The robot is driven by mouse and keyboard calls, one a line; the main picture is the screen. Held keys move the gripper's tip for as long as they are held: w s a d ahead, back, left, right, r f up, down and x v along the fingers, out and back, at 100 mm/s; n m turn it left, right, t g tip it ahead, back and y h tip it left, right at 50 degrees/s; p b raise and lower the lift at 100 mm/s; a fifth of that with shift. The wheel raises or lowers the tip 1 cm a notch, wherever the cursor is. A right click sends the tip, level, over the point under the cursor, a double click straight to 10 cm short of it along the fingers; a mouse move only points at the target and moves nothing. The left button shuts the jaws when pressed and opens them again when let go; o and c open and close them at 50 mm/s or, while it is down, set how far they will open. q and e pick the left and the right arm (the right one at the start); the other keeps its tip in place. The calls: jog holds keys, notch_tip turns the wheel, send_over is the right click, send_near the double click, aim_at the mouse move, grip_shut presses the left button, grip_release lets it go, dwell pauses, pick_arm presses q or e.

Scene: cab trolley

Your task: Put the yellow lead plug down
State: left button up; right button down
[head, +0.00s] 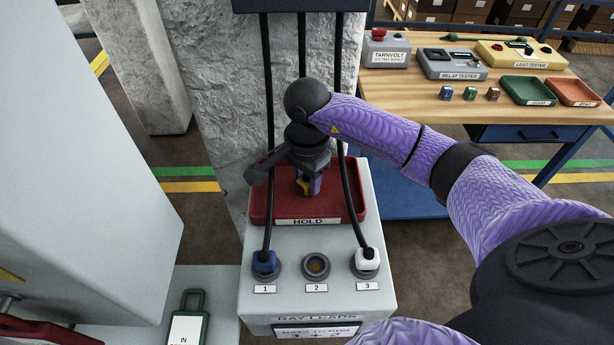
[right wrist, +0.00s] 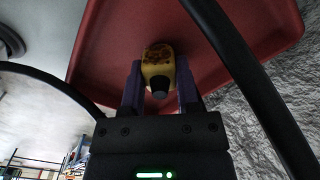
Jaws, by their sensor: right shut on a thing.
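The yellow lead plug (right wrist: 158,66) is between the two fingers of my right gripper (right wrist: 160,85), which is shut on it. Brown marks show on the plug's face. In the head view, my right gripper (head: 308,186) points down over the red HOLD tray (head: 338,214), with a bit of the yellow plug (head: 303,187) showing between the fingers. The red tray (right wrist: 110,40) lies behind the plug in the right wrist view. I cannot tell whether the plug touches the tray floor. My left gripper is not in view.
Below the tray, a blue plug (head: 264,262) sits in socket 1 and a white plug (head: 367,259) in socket 3; socket 2 (head: 316,266) is empty. Black leads hang close on both sides of my gripper. A wooden bench (head: 440,105) with testers stands at the back right.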

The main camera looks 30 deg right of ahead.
aim_at(307, 179)
jog(key=shift+c, duration=1.7)
grip_release()
jog(key=shift+r, duration=0.1)
notch_tip(307, 179, up, 12)
jog(key=p, duration=0.1)
jog(key=shift+p, duration=0.3)
